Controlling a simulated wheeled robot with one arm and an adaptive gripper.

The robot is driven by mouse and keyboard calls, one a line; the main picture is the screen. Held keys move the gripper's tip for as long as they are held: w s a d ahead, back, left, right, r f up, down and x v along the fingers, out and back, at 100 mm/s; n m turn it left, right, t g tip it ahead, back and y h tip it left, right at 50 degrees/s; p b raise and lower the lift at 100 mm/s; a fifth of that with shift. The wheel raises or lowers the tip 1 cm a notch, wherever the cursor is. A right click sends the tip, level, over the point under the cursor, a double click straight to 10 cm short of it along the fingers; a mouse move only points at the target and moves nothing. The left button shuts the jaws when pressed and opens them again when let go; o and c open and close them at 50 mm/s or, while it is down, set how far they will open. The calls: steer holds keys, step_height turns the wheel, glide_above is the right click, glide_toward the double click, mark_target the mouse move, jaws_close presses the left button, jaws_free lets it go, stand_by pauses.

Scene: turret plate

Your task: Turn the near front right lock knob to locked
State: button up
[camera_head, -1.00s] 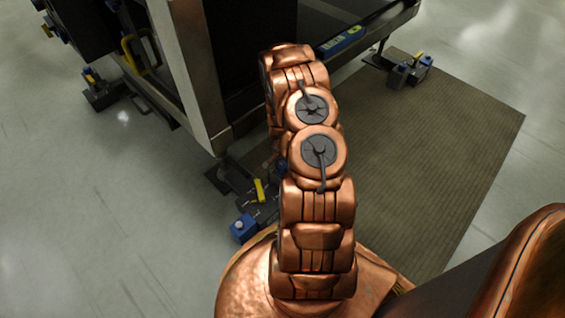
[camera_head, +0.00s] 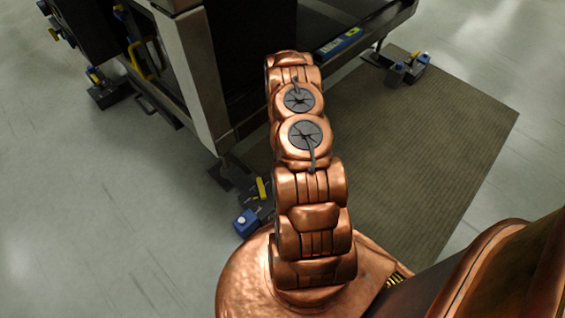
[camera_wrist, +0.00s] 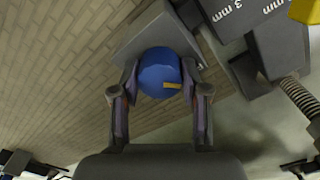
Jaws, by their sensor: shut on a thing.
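In the wrist view, a round blue lock knob (camera_wrist: 158,70) with a short yellow mark on its right side sits on a grey block (camera_wrist: 150,37). My gripper (camera_wrist: 160,90) is shut on this knob, one finger on each side of it. The yellow mark points to the right in that view. In the head view, my copper arm hides the gripper and the held knob. A blue block (camera_head: 246,222) with a pale knob and a yellow handle (camera_head: 261,188) show on the floor left of my arm.
A dark machine frame (camera_head: 212,95) stands just left of and beyond my arm. A brown mat (camera_head: 420,150) covers the floor at right. Another floor foot with blue and yellow parts (camera_head: 410,68) stands at the mat's far edge. A threaded rod (camera_wrist: 298,98) is right of my gripper.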

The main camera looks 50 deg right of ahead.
steer(key=shift+n, duration=0.3)
steer(key=o, duration=1.1)
steer(key=shift+o, duration=0.2)
step_height(320, 180, up, 12)
stand_by(0.4)
stand_by(0.5)
